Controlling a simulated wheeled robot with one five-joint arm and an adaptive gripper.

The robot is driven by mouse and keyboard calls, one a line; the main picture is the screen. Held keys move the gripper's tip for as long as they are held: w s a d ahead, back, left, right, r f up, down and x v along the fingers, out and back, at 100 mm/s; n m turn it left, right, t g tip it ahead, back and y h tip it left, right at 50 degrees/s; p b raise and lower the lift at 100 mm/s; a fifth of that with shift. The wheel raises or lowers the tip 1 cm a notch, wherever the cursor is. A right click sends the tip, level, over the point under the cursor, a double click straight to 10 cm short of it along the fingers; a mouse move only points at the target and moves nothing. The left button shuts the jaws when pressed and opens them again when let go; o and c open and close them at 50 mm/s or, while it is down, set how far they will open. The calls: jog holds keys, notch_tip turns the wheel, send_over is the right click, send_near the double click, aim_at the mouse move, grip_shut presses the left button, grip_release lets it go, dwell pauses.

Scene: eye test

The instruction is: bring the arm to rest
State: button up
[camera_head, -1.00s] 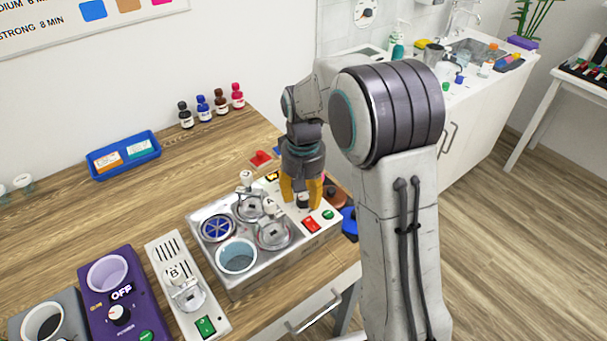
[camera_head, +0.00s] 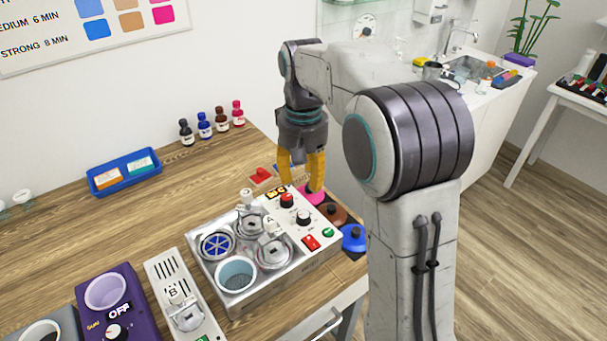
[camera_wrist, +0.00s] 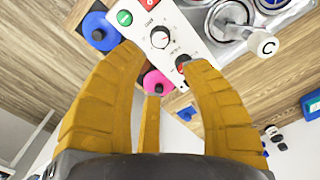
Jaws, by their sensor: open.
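My gripper (camera_head: 303,172) has yellow fingers and points down above the far right end of a metal device with a white control panel (camera_head: 318,225). In the head view it is open, with nothing between the fingers. The wrist view also shows my gripper (camera_wrist: 158,85) with its yellow fingers spread apart. Beyond them are the panel's dark knob (camera_wrist: 160,37) and a second knob with a red top (camera_wrist: 183,64). A pink round thing (camera_wrist: 155,82) shows behind the middle finger. The fingers appear clear of the panel.
Blue (camera_head: 353,238) and brown (camera_head: 331,213) round things lie beside the device. Several small bottles (camera_head: 204,126) and a blue tray (camera_head: 124,172) stand at the back. A purple device (camera_head: 107,297) stands at the front left.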

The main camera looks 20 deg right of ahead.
dwell(0.4)
jog(key=shift+n, duration=0.5)
notch_tip(320, 180, down, 4)
jog(key=shift+f, duration=0.1)
jog(key=s, duration=0.1)
jog(key=s+f, duration=0.2)
jog(key=s, duration=0.1)
jog(key=shift+s+f, duration=0.1)
jog(key=s+r+t, duration=0.2)
jog(key=s, duration=0.7)
jog(key=s+r+t, duration=0.1)
jog(key=s+r, duration=0.1)
jog(key=s, duration=0.6)
jog(key=shift+s+n+t, duration=0.3)
jog(key=shift+s+t, duration=0.05)
jog(key=shift+t, duration=0.05)
jog(key=shift+r, duration=0.1)
